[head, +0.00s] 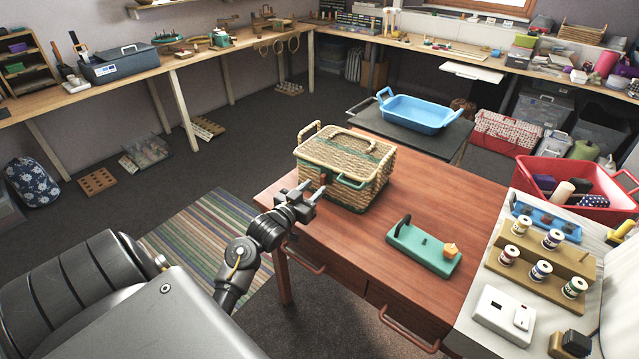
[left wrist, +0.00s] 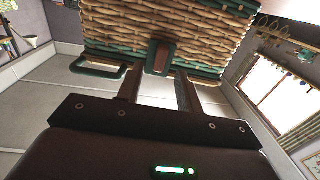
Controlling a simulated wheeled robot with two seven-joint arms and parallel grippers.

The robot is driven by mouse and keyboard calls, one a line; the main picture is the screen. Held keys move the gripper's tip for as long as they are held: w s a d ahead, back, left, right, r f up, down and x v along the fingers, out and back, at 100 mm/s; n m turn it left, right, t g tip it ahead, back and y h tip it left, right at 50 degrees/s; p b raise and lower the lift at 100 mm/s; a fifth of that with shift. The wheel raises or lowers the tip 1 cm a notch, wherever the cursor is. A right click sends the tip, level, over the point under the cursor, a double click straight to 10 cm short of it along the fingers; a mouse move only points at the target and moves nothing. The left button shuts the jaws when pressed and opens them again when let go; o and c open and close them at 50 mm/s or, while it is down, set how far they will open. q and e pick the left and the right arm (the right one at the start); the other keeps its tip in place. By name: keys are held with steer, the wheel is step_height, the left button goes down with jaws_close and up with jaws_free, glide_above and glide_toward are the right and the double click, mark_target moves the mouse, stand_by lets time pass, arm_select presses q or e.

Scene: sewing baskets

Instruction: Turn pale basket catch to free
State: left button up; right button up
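The pale wicker basket (head: 341,160) with green trim stands closed on the wooden table, and fills the top of the left wrist view (left wrist: 205,35). Its catch (left wrist: 160,57), a brown tab on a green piece, shows on the basket's side in the left wrist view. I cannot tell which way the catch is turned. My left gripper (head: 314,190) is at the basket's near left side. Its two fingers are apart, and in the left wrist view the catch lies just beyond and between the fingertips (left wrist: 158,78). Contact is not clear. My right gripper is out of view.
A green board (head: 422,250) with a black handle and a wooden knob lies right of the basket on the table (head: 350,260). A blue tray (head: 418,113) sits behind. Thread spools on a stand (head: 545,262) and a red bin (head: 577,180) are at the right.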

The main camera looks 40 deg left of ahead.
mark_target(322, 181)
arm_select(q)
steer(key=shift+w+a, duration=0.2)
steer(key=shift+w, duration=1.55)
jaws_close()
